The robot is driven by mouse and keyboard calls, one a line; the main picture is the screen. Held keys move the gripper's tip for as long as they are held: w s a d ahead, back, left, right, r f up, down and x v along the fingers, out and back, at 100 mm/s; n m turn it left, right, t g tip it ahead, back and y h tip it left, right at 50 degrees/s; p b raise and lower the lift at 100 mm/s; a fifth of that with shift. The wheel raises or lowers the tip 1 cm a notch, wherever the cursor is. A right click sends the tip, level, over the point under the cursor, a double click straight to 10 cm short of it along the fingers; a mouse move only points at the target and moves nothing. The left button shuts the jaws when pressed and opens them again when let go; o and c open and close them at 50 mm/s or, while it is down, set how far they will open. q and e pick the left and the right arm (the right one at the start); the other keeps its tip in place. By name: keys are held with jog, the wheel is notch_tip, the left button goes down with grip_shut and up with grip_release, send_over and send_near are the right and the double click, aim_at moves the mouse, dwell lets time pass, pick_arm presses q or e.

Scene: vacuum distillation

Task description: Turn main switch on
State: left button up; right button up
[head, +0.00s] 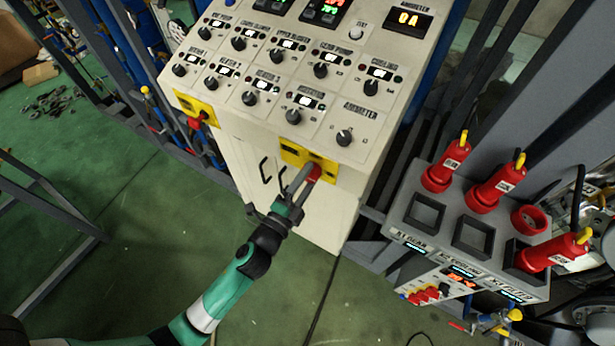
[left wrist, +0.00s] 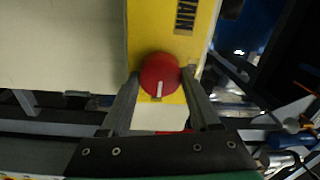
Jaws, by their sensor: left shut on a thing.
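The main switch is a round red knob (left wrist: 159,75) on a yellow plate (left wrist: 143,25) marked MAIN in the left wrist view. Its white mark points toward the bottom of that view. In the head view the knob (head: 315,172) is at the lower front edge of the control panel, partly hidden by my fingers. My left gripper (head: 306,173) is shut on the knob, with one finger on each side, as the left wrist view (left wrist: 160,80) shows. My right gripper is not in view.
A second yellow plate (head: 190,105) with a red knob is to the left. A grey rack (head: 465,262) with red-and-yellow plugs stands at right. Green floor (head: 130,180) is open at left.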

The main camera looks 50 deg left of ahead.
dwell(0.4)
pick_arm(q)
jog(key=o, duration=1.4)
jog(key=shift+c, duration=0.2)
jog(key=b+v, duration=0.3)
jog(key=v, duration=0.8)
jog(key=shift+s, duration=0.3)
jog(key=shift+d, duration=0.1)
